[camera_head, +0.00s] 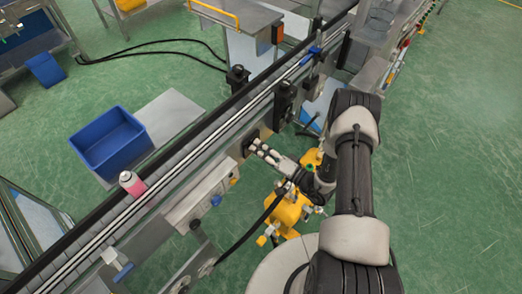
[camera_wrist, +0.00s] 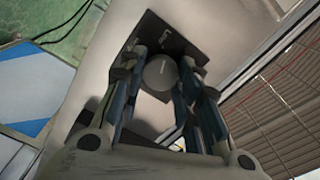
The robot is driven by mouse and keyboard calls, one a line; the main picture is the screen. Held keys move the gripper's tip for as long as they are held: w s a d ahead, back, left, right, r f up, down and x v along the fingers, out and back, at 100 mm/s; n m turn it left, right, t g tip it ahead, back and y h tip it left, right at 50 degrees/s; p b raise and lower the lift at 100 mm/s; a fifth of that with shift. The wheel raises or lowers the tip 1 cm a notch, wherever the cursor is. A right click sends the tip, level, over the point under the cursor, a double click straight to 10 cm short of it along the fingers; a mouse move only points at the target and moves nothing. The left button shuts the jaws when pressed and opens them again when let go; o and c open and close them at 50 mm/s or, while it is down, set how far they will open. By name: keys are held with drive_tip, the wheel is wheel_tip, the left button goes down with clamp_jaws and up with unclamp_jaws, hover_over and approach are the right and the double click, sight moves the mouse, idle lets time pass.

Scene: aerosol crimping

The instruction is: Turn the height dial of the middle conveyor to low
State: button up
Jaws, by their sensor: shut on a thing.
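The height dial (camera_wrist: 160,73) is a round grey knob with a light mark, in front of a dark label plate (camera_wrist: 163,37) on the pale conveyor side. My gripper (camera_wrist: 165,85) has its two fingers around the dial in the wrist view, one on each side. In the head view my gripper (camera_head: 258,148) reaches the side of the conveyor (camera_head: 195,165), and its fingertips are at a dark plate there. The dial itself is hidden by the fingers in that view. The plate's lettering is too small to read.
A pink can (camera_head: 132,184) with a white top stands on the conveyor. A blue crate (camera_head: 110,142) sits behind it. A yellow device (camera_head: 288,212) with a black cable stands below my arm. Green floor is clear at the right.

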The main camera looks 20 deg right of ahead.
drive_tip(key=shift+n, duration=0.6)
drive_tip(key=o, duration=1.1)
drive_tip(key=shift+c, duration=0.2)
drive_tip(key=v, duration=1.2)
drive_tip(key=shift+r, duration=0.1)
